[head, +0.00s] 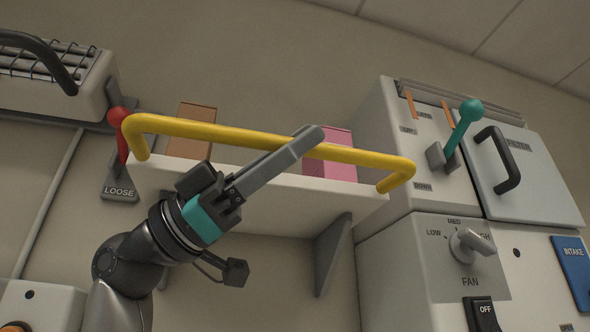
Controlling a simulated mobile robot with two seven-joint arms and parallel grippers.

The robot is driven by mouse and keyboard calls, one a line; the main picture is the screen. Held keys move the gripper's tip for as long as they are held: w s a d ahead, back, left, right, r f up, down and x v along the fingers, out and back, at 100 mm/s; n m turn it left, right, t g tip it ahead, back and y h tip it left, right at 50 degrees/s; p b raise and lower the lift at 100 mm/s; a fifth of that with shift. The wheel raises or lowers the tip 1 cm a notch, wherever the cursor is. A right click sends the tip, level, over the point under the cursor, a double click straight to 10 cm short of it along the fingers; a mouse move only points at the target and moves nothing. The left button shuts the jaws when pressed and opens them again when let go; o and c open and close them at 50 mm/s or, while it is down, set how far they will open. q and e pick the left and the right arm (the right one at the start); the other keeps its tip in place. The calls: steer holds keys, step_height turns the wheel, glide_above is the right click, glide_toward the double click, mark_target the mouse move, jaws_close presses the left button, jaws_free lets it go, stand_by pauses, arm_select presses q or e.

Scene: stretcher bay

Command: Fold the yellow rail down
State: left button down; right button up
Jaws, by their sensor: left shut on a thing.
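The yellow rail (225,133) runs across the front of a white shelf (290,206). Its bar stands above the shelf's front edge, and its bent ends come down at the shelf's two ends. My left gripper (308,140) reaches up from the lower left, in front of the shelf. Its long grey fingers are shut on the rail, right of the bar's middle, and hide a short part of it. My right gripper is not in view.
A brown box (194,128) and a pink box (331,154) stand on the shelf behind the rail. A red-knobbed lever (119,125) marked LOOSE is close to the rail's left end. At right, a cabinet has a teal-knobbed lever (465,121) and a fan knob (472,243).

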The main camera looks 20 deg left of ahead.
arm_select(q)
steer(key=c, duration=0.8)
jaws_free()
steer(key=shift+o, duration=0.2)
steer(key=b+v, duration=0.5)
steer(key=v, duration=1)
steer(key=shift+a+f, duration=0.1)
